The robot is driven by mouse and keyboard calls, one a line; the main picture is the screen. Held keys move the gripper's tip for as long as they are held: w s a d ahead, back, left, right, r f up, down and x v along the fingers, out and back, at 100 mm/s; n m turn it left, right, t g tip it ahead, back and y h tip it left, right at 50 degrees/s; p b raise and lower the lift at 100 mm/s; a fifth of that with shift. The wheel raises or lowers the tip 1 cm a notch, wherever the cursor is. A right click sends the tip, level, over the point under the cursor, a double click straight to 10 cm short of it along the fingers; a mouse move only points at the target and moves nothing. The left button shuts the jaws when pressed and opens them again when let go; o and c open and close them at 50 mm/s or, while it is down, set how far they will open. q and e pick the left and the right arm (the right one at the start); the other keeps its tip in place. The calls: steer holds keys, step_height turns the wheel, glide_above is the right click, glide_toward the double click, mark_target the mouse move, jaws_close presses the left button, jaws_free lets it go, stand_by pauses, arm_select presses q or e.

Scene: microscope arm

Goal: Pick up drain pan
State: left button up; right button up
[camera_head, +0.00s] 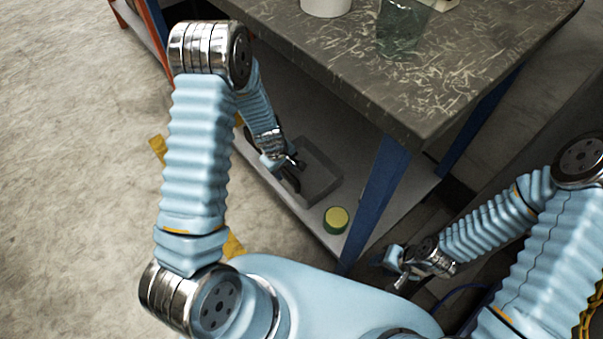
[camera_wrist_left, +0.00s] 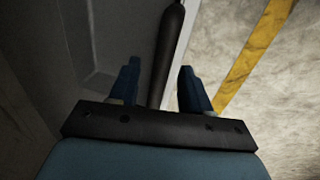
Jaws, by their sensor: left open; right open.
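The drain pan appears to be the grey shallow tray (camera_head: 318,180) on the table's lower shelf; part of it is hidden by my left arm. My left gripper (camera_head: 293,168) is at the pan's near left side, with its fingers apart. In the left wrist view a dark, tapered rod (camera_wrist_left: 170,45) runs between the open fingers (camera_wrist_left: 159,82). A grey surface that looks like the pan (camera_wrist_left: 98,40) lies left of the rod. I cannot tell whether the rod belongs to the pan. My right gripper (camera_head: 399,278) is open and empty, right of the blue table leg.
A green and yellow round tub (camera_head: 336,219) sits on the lower shelf (camera_head: 330,241). The tabletop (camera_head: 440,85) overhangs the shelf, with a blue leg (camera_head: 377,195) at its corner. A white container (camera_head: 325,6) and a clear vessel (camera_head: 401,30) stand on top. Open floor lies left.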

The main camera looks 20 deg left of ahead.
arm_select(q)
steer(key=shift+w+d+f, duration=0.1)
steer(key=shift+w+f, duration=0.1)
steer(key=shift+f, duration=0.95)
steer(key=shift+c, duration=0.2)
jaws_close()
stand_by(0.3)
